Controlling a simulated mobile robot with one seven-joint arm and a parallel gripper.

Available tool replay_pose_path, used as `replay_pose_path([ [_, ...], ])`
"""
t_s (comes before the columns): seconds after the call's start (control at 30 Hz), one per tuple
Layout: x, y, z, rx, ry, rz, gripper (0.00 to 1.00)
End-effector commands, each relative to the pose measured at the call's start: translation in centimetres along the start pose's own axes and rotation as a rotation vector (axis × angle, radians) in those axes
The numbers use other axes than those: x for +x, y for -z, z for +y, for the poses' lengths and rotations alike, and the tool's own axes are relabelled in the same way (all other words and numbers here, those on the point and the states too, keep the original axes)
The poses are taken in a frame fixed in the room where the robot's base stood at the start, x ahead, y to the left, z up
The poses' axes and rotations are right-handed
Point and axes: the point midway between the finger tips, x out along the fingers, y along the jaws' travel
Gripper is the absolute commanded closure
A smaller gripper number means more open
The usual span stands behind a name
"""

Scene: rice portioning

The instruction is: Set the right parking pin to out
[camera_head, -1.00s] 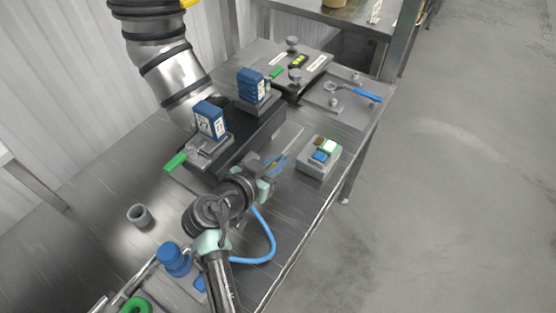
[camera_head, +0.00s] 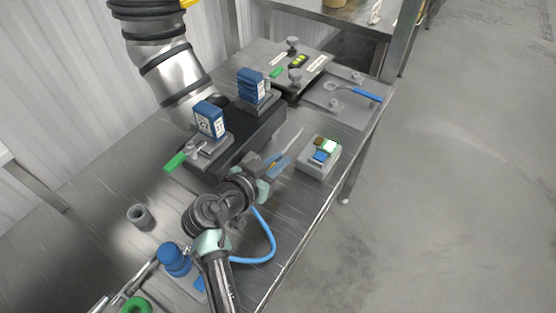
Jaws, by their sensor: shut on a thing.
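I cannot tell for sure which part is the right parking pin. Two grey round knobs stand at the back of the bench, a far one (camera_head: 292,41) and a nearer one (camera_head: 295,75), by a dark unit with white labels. My gripper (camera_head: 275,163) is beside the front right side of the black block (camera_head: 237,142), well short of both knobs. It is shut on a thin pale flat piece (camera_head: 293,142), seen nearly edge-on. Blue and yellow strips show near the fingers. The grip itself is partly hidden by my wrist.
Two blue boxes (camera_head: 208,120) (camera_head: 252,87) stand on the block, with a green lever (camera_head: 175,162) at its left. A button box (camera_head: 318,158) is close right of my gripper. A blue-handled tool (camera_head: 367,95) lies behind. A grey cup (camera_head: 139,216) stands left.

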Motion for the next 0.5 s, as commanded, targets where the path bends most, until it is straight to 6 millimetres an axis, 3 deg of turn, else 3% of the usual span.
replay_pose_path([
  [0.27,0.0,-0.1,0.1,-0.001,0.0,-0.002,1.0],
  [0.5,0.0,-0.1,3.4,-0.001,-0.004,-0.004,1.0],
])
